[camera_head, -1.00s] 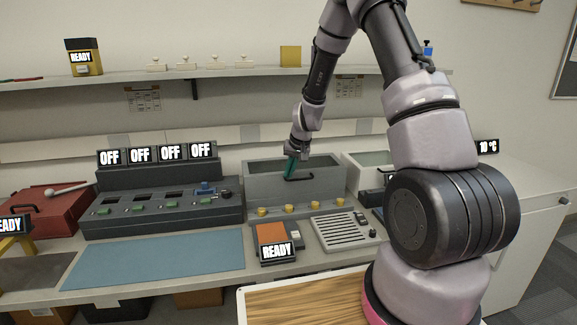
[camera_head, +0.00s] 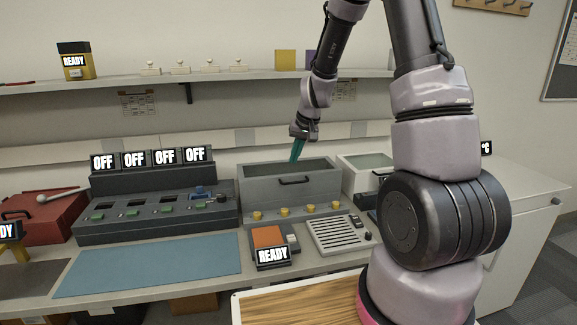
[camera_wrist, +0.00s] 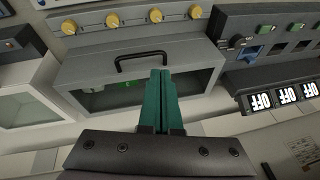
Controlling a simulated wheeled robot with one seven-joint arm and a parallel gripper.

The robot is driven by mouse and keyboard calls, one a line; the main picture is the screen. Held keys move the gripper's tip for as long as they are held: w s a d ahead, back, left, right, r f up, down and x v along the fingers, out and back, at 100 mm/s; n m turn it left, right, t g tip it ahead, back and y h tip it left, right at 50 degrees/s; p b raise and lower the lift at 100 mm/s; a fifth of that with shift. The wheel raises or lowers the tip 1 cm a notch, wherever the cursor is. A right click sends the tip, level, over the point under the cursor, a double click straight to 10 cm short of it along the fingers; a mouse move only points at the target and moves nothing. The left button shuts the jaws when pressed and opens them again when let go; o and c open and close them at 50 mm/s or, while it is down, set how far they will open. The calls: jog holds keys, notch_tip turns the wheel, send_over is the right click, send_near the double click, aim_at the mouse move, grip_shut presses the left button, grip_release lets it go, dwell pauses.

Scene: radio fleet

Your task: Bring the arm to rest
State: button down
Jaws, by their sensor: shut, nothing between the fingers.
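My gripper (camera_head: 296,150) hangs over the grey open-topped box (camera_head: 262,184) with a black front handle and yellow knobs. Its teal fingers point down and are shut with nothing between them. In the wrist view the shut fingers (camera_wrist: 161,102) reach over the opening of the same box (camera_wrist: 205,62), close to the black handle (camera_wrist: 146,57). Some green shapes (camera_wrist: 127,84) show inside the box, partly hidden by the fingers. My arm reaches across the right half of the head view.
A dark console (camera_head: 150,210) with several OFF displays stands left of the box. A pale lidded box (camera_head: 358,170) stands to its right. A shelf (camera_head: 225,75) runs above, near my arm. A blue mat (camera_head: 150,265) lies clear in front.

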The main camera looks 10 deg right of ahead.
jog(key=s+r+t, duration=0.1)
jog(key=s+r, duration=0.5)
jog(key=r, duration=0.3)
jog(key=s+r+t, duration=0.1)
jog(key=s+r, duration=0.5)
jog(key=r, duration=0.3)
jog(key=s+d+r+m, duration=0.1)
jog(key=s+r, duration=0.2)
jog(key=s, duration=0.5)
jog(key=s+d+r+m+t, duration=0.1)
jog(key=s+r, duration=0.3)
jog(key=s, duration=0.3)
jog(key=shift+s, duration=0.4)
